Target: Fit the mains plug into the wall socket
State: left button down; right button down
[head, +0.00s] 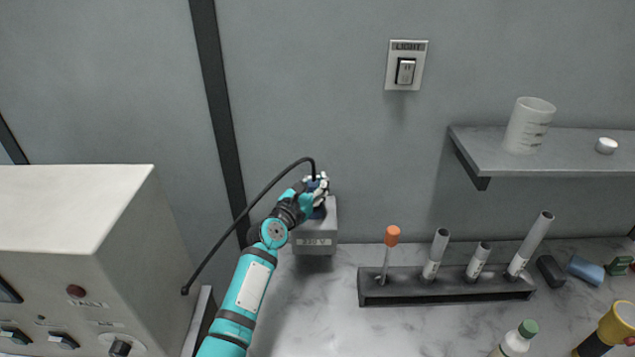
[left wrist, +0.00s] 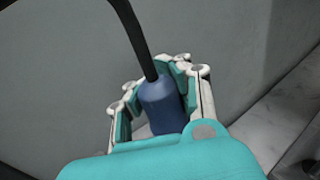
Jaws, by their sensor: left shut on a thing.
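The wall socket is a grey box (head: 316,229) marked 230 V, low on the back wall just above the counter. My left gripper (head: 318,187) is at the top of this box, shut on the blue mains plug (left wrist: 160,106). In the left wrist view the plug sits between the fingers, with its black cable (left wrist: 137,38) leaving the top. In the head view the cable (head: 243,214) arcs left and down toward the white cabinet. The plug's lower end and the socket's openings are hidden, so I cannot tell whether the plug is seated. My right gripper is not in view.
A white cabinet (head: 70,205) stands at the left. A dark rack (head: 445,290) with several tubes stands on the counter, right of the socket. A shelf (head: 575,145) with a beaker (head: 529,125) and a light switch (head: 406,66) are on the wall. The counter before the socket is clear.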

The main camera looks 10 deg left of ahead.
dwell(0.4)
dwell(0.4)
pick_arm(q)
jog(key=shift+p, duration=0.3)
dwell(0.8)
jog(key=shift+f+b, duration=0.8)
jog(key=shift+f, duration=0.2)
jog(key=shift+f, duration=0.2)
jog(key=shift+f+b, duration=0.35)
jog(key=shift+b, duration=0.05)
jog(key=c, duration=1.1)
grip_release()
jog(key=shift+r, duration=0.1)
